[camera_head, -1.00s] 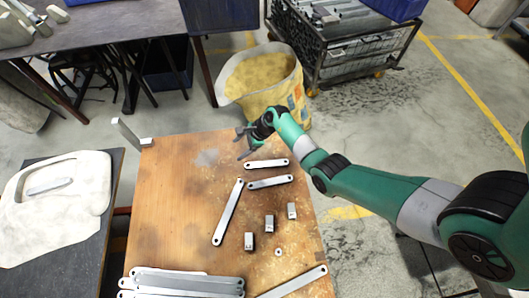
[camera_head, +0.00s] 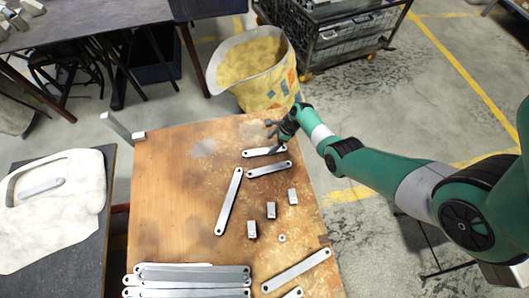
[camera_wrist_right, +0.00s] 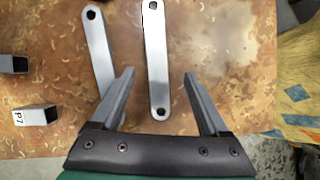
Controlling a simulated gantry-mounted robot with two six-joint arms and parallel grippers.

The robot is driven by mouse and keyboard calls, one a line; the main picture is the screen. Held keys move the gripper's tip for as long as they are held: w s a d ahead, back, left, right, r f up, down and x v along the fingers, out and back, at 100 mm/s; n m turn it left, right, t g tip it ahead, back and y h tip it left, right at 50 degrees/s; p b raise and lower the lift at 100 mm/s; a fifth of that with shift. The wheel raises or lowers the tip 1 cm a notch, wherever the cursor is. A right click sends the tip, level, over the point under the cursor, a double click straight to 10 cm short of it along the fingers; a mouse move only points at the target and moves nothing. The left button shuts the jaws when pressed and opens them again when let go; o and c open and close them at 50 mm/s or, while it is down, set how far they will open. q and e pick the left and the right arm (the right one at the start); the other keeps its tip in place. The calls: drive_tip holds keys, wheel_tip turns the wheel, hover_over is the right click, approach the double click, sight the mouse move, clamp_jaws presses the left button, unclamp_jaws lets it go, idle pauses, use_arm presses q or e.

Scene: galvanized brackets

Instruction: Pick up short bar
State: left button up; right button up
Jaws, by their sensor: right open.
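Two short grey bars with a hole at each end lie side by side on the wooden table. The upper short bar (camera_head: 262,152) shows in the right wrist view (camera_wrist_right: 156,50) between my right fingers, its rounded near end toward the palm. The lower short bar (camera_head: 268,170) lies just beside it, partly behind the left finger in the wrist view (camera_wrist_right: 97,45). My right gripper (camera_head: 272,130) is open and empty at the right end of the upper bar; it also shows in the wrist view (camera_wrist_right: 158,76). Contact with the bar cannot be told. My left gripper is out of view.
A long bar (camera_head: 229,200) lies left of the short bars. Several small square tube pieces (camera_head: 271,210) and a ring (camera_head: 282,238) lie below. Long bars (camera_head: 190,280) are stacked at the front left. A yellow bag (camera_head: 262,75) stands behind the table (camera_head: 165,200).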

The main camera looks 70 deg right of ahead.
sight(265, 150)
drive_tip(key=b+x, duration=0.4)
drive_tip(key=x, duration=0.1)
drive_tip(key=shift+s+a+f+b, duration=0.15)
drive_tip(key=shift+s+a+b, duration=0.1)
drive_tip(key=shift+b, duration=0.1)
drive_tip(key=shift+w, duration=0.15)
clamp_jaws()
